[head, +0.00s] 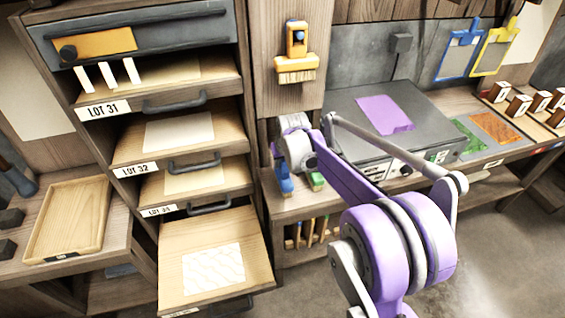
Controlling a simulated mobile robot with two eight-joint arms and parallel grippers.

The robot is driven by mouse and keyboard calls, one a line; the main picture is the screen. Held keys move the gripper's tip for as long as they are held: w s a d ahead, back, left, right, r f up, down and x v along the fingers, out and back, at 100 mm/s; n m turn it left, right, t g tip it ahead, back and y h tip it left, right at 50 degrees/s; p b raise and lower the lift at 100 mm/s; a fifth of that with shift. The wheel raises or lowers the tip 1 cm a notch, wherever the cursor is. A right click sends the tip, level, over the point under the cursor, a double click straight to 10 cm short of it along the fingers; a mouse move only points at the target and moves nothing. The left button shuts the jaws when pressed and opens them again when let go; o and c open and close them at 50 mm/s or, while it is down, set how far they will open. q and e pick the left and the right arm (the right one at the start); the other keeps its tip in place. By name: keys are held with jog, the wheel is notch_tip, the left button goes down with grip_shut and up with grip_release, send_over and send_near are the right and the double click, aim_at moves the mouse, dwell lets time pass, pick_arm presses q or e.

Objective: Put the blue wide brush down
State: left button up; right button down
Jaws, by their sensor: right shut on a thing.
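My right arm reaches in from the lower right, and its right gripper (281,160) is over the left end of the wooden bench, left of the grey box. It is shut on a blue thing, which I take to be the blue wide brush (285,186). The brush shows just below the gripper, at the bench's front edge. Its upper part is hidden by the gripper, and I cannot tell whether it touches the bench. A small green thing (316,181) is just right of it. My left gripper is not in view.
An orange-and-blue brush (296,65) hangs on the post above. The grey box (350,110) with a purple sheet stands to the right. Lot-labelled drawers (200,225) stick out at left, the lowest furthest. A wooden tray (62,225) lies at far left.

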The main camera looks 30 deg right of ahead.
aim_at(286, 181)
jog(key=shift+f, duration=0.15)
jog(key=c, duration=0.6)
grip_release()
jog(key=shift+s+r, duration=0.1)
jog(key=shift+r, duration=0.45)
jog(key=v, duration=1.1)
jog(key=shift+s+p, duration=0.2)
jog(key=shift+p, duration=0.2)
